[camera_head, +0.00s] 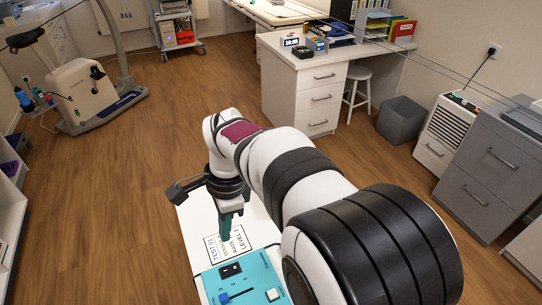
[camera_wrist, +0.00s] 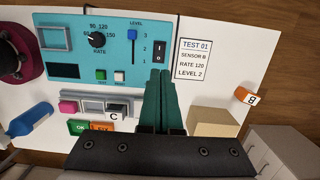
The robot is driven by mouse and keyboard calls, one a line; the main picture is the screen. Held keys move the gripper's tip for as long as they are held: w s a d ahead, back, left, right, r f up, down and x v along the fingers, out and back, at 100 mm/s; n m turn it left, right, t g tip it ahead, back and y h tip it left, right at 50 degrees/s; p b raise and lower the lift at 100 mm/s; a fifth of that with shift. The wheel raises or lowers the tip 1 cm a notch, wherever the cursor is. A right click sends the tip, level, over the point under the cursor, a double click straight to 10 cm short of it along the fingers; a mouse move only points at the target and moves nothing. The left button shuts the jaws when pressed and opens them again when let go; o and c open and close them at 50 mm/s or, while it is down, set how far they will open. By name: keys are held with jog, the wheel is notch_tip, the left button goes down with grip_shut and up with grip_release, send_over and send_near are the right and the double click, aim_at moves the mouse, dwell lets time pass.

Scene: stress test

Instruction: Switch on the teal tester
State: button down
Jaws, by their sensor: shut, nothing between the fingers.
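The teal tester (camera_wrist: 68,55) lies on a white tabletop; its lower part shows in the head view (camera_head: 255,270). On its right side is a black rocker switch (camera_wrist: 159,51) with I and O marks, which also shows in the head view (camera_head: 231,270). Beside it are a blue level slider (camera_wrist: 132,35) near the 3 mark, a black rate knob (camera_wrist: 97,39), a green button (camera_wrist: 102,75) and a white button (camera_wrist: 120,76). The dark display (camera_wrist: 63,71) looks blank. My gripper (camera_wrist: 160,72) is shut and empty, its tips just below the rocker in the wrist view; contact cannot be told.
A card (camera_wrist: 192,60) reads TEST 01, SENSOR B, RATE 120, LEVEL 2. Around my gripper are a beige box (camera_wrist: 213,121), an orange plug marked B (camera_wrist: 245,95), a grey block marked C (camera_wrist: 115,116), a pink-ended block (camera_wrist: 68,107) and a blue object (camera_wrist: 30,121).

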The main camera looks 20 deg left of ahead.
aim_at(224, 271)
jog(key=f, duration=0.4)
jog(key=s+a+f, duration=0.1)
jog(key=f, duration=0.9)
jog(key=shift+s+a, duration=0.15)
jog(key=shift+s, duration=0.05)
jog(key=shift+a+f, duration=0.1)
jog(key=shift+f, duration=0.05)
jog(key=shift+w+d, duration=0.5)
jog(key=shift+d, duration=0.15)
jog(key=shift+r, duration=0.25)
